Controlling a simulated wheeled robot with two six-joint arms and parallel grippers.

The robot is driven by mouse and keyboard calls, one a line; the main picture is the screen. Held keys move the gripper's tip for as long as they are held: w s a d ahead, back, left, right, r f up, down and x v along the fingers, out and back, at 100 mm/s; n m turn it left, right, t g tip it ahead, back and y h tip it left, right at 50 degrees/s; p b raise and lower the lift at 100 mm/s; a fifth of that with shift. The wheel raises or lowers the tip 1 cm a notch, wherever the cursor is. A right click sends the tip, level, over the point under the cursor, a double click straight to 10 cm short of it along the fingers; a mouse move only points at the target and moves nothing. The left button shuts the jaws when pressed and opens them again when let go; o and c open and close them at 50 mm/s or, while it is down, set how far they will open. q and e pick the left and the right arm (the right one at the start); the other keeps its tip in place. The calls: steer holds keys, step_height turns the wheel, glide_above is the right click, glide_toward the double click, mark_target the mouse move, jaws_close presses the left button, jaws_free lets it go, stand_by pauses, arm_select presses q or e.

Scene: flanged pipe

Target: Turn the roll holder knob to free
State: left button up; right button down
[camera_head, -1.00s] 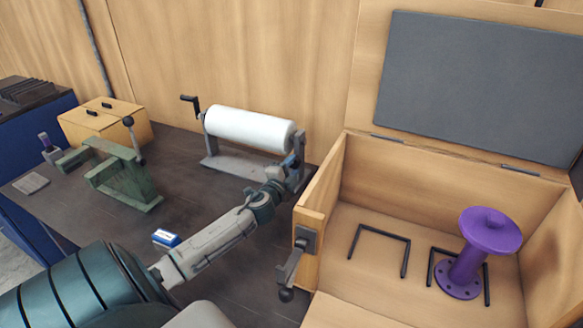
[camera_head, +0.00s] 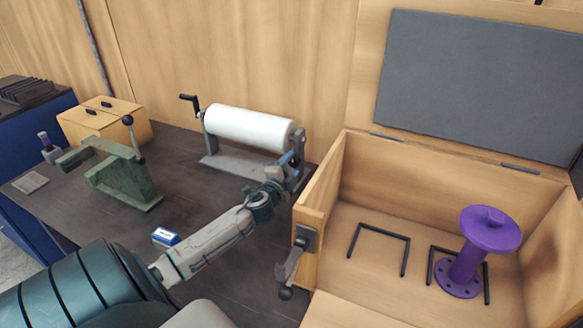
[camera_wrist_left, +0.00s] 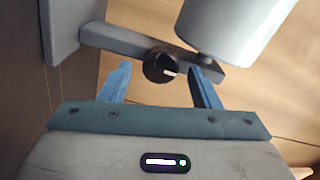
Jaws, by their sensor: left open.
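The roll holder carries a white roll (camera_head: 248,128) on a grey stand (camera_head: 222,165) at the back of the dark bench. In the left wrist view, the black round knob (camera_wrist_left: 161,66) with a white pointer mark sits on the holder's grey bar (camera_wrist_left: 125,42). My left gripper (camera_wrist_left: 160,78) is open, its blue fingers apart, one on each side of the knob; I cannot tell whether they touch it. In the head view my left gripper (camera_head: 288,165) is at the right end of the holder, and the knob is hidden there. My right gripper is not in view.
An open wooden crate (camera_head: 317,190) with a purple flanged pipe (camera_head: 465,268) and black brackets stands to the right, a latch (camera_head: 290,262) on its side. A green clamp (camera_head: 125,180), a wooden box (camera_head: 105,118) and a blue-white block (camera_head: 166,236) are on the bench (camera_head: 75,220).

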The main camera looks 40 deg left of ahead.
arm_select(q)
steer(key=b+v, duration=0.3)
steer(key=v, duration=0.7)
steer(key=shift+s, duration=0.25)
steer(key=shift+r, duration=0.1)
